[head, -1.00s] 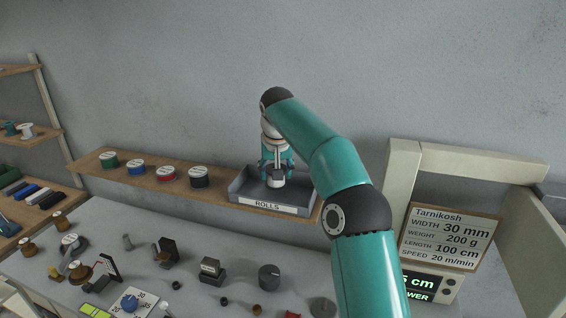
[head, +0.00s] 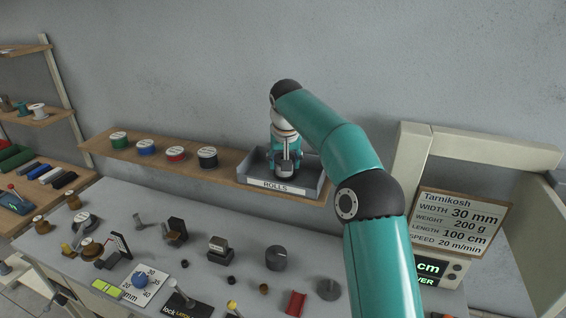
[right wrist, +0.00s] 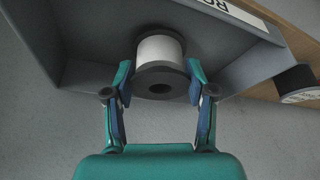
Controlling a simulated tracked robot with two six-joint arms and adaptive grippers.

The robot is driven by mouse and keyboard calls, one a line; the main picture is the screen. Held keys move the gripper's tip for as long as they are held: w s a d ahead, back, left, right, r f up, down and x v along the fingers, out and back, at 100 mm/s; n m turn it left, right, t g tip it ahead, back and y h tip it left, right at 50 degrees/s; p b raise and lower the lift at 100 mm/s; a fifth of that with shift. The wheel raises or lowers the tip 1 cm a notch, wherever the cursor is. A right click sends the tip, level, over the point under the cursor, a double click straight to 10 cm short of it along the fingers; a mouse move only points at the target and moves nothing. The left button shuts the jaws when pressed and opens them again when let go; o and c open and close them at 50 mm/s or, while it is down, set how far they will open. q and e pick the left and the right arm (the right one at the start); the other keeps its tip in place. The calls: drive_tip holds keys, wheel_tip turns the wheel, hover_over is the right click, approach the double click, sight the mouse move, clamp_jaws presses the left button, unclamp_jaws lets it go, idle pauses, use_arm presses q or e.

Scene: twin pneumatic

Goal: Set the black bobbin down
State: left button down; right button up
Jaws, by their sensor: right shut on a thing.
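My right gripper (head: 287,163) reaches down into the grey tray labelled ROLLS (head: 277,186). In the right wrist view its fingers (right wrist: 160,92) are shut on a bobbin (right wrist: 160,50) with dark flanges and a pale, whitish middle. This bobbin is the only one I see in the gripper; a fully black winding is not visible on it. It is inside the tray (right wrist: 90,45), close to the tray's floor; I cannot tell whether it touches. In the head view the gripper mostly hides it. My left gripper is not in view.
The tray stands on a wooden shelf (head: 228,172) against the wall. The bench below holds many small parts.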

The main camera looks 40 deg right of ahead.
drive_tip(key=shift+f, duration=0.4)
drive_tip(key=o, duration=1.1)
drive_tip(key=shift+s+a+r, duration=0.1)
drive_tip(key=shift+a+r, duration=0.05)
drive_tip(key=shift+r, duration=0.4)
drive_tip(key=v, duration=1)
drive_tip(key=shift+s+a+r, duration=0.15)
drive_tip(key=shift+r, duration=0.15)
